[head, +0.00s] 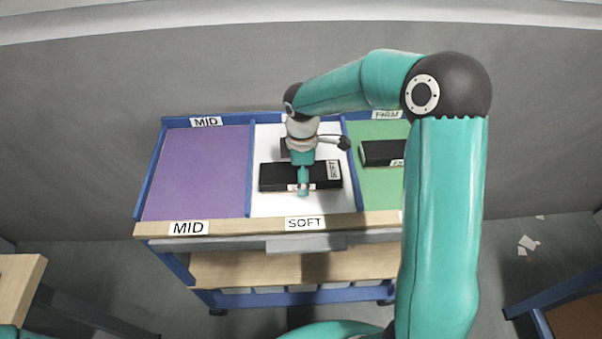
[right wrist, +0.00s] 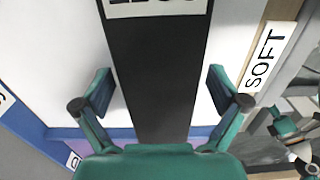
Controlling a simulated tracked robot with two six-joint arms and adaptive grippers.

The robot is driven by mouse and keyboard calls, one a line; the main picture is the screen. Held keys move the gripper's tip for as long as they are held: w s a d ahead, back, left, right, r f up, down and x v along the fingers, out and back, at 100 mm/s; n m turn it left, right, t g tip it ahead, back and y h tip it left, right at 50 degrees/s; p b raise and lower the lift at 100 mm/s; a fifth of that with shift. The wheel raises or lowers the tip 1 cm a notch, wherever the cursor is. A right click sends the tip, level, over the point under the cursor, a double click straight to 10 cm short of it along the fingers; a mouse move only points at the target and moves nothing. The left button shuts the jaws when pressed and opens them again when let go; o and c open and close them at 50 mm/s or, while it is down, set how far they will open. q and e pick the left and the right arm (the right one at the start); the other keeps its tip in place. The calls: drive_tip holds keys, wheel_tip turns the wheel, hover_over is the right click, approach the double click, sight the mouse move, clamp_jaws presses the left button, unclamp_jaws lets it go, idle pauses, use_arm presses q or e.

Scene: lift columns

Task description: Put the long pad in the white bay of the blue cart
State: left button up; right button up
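The long pad (head: 270,178) is black with a white label and lies in the white bay (head: 265,205) of the blue cart (head: 175,268), whose front label reads SOFT. My right gripper (head: 303,188) is directly over the pad, pointing down. In the right wrist view, the fingers of my right gripper (right wrist: 160,92) are spread on either side of the black pad (right wrist: 158,65), with the pad between them and no clear grip on it. My left gripper is not in view.
A purple bay (head: 200,170) labelled MID is empty on the left. The green bay (head: 375,195) on the right holds another black pad (head: 380,153). A dark piece (head: 285,148) shows behind the long pad, partly hidden by my wrist. A wooden surface (head: 18,285) stands at left.

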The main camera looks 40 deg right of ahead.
wheel_tip(320, 180, up, 12)
idle(0.8)
idle(0.4)
